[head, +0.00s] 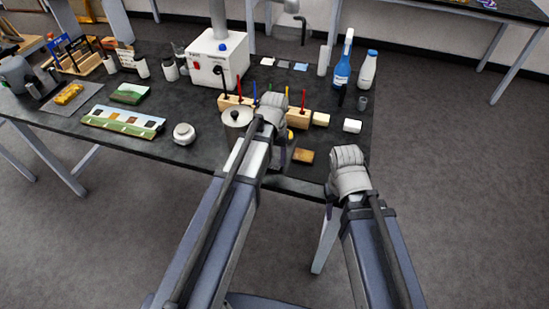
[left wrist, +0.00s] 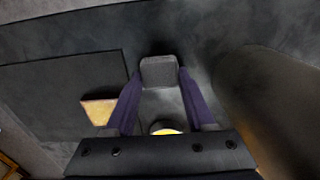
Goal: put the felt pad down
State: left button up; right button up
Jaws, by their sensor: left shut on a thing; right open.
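The felt pad (left wrist: 158,72) looks like a small grey block in the left wrist view. It sits between the two purple fingers of my left gripper (left wrist: 160,92), which is shut on it. In the head view my left gripper (head: 272,104) is over the front right part of the dark table (head: 215,160); its own body hides the pad there. I cannot tell whether the pad touches the table. My right gripper (head: 347,160) is open and empty, just off the table's right front corner.
A brown block (head: 302,156) lies near the front edge; it also shows in the left wrist view (left wrist: 98,110). Bottles (head: 343,65) stand behind.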

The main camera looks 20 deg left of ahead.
aim_at(274, 159)
pick_arm(q)
jog(key=o, duration=1.2)
jog(key=shift+r, duration=0.1)
notch_tip(274, 159, up, 12)
jog(key=p, duration=1.3)
jog(key=s+d+m, duration=0.1)
jog(key=s+d, duration=0.2)
jog(key=s, duration=0.2)
jog(key=s+d+m, duration=0.1)
jog(key=s+d, duration=0.3)
jog(key=s, duration=0.1)
jog(key=s+d+m+y, duration=0.1)
jog(key=s+d, duration=0.2)
jog(key=s, duration=0.1)
jog(key=shift+s+d, duration=0.2)
jog(key=shift+s, duration=0.2)
notch_tip(274, 159, down, 2)
jog(key=b, duration=0.2)
jog(key=shift+b, duration=0.3)
